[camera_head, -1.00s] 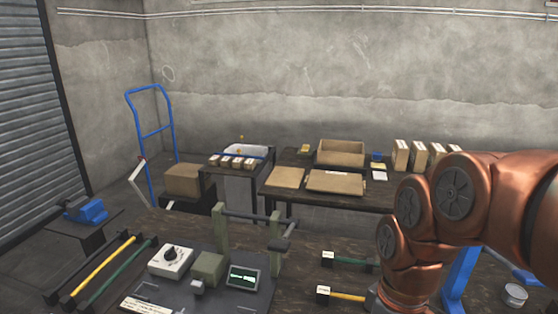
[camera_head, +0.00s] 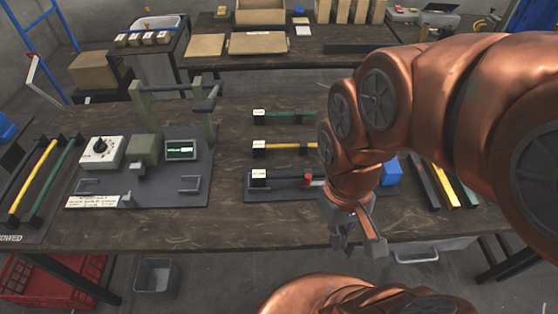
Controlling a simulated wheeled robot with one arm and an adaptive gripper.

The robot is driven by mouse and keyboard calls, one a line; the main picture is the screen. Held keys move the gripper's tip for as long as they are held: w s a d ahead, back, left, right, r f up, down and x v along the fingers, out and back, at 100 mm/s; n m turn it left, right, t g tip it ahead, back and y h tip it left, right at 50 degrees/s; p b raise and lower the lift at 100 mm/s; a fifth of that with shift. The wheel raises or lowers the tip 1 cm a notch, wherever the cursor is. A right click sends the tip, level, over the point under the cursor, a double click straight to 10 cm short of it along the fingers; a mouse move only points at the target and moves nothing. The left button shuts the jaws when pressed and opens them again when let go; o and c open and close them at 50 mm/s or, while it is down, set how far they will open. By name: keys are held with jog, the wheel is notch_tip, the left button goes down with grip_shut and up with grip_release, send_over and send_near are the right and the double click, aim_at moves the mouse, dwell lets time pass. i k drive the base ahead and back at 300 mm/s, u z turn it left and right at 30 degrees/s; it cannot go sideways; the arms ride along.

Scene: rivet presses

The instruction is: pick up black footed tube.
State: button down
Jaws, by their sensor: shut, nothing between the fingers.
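A black tube (camera_head: 30,172) with dark end blocks lies beside a yellow and a green one on the dark mat at the left. Another black tube (camera_head: 286,174) lies at the middle of the bench, with a white-labelled block at its left end and a red clamp (camera_head: 308,179) near its right. I cannot tell which is the footed one. A dark bar also lies in the group at the right (camera_head: 420,184). My gripper (camera_head: 357,240) hangs near the bench's front edge, right of the middle black tube, shut and empty, apart from all the tubes.
The press fixture (camera_head: 150,180) with its dial box (camera_head: 101,152) stands left of centre. Green (camera_head: 288,114) and yellow (camera_head: 288,146) tubes lie behind the middle black one. A blue block (camera_head: 391,172) is right of my wrist. The bench front between fixture and gripper is clear.

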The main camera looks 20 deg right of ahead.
aim_at(259, 177)
jog(key=z, duration=1.65)
jog(key=k, duration=0.85)
jog(key=u, duration=1.85)
jog(key=i, duration=0.5)
